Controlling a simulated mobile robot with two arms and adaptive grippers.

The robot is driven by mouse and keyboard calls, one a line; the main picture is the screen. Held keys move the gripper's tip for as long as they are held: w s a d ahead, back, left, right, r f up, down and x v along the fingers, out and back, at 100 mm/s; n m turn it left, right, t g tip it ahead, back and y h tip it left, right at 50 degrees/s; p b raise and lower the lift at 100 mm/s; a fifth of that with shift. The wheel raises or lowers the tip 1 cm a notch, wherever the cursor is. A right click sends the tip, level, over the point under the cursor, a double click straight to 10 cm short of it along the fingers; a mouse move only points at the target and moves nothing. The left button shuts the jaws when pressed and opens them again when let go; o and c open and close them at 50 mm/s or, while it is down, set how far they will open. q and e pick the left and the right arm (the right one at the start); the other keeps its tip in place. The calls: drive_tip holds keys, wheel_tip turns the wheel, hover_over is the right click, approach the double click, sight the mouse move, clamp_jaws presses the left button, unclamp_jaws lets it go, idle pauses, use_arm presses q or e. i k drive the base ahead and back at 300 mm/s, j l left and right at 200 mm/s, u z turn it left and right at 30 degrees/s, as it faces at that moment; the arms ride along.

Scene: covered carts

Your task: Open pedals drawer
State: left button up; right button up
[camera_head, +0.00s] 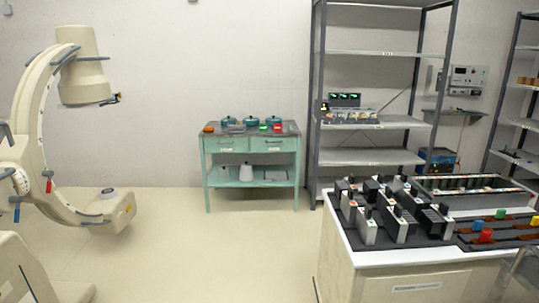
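A teal cart (203,172) with a grey top stands against the back wall, some way off. It has two drawers side by side under its top, a left drawer (216,148) and a right drawer (280,148). Both drawers look shut, each with a handle and a small pale label. The labels are too small to read, so I cannot tell which one is the pedals drawer. Neither of my grippers is in view.
A cream C-arm machine (40,165) stands at left. A white-topped workbench (400,258) with several black and grey devices fills the lower right. Grey shelving (375,156) stands behind it. The floor (220,250) before the cart is clear.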

sight(258, 144)
drive_tip(key=i+j+u, duration=0.25)
drive_tip(key=i, duration=0.45)
drive_tip(key=i+u, duration=0.25)
drive_tip(key=i, duration=0.4)
drive_tip(key=i+l+z, duration=0.2)
drive_tip(key=i, duration=0.9)
drive_tip(key=i+j+z, duration=0.2)
drive_tip(key=i, duration=0.9)
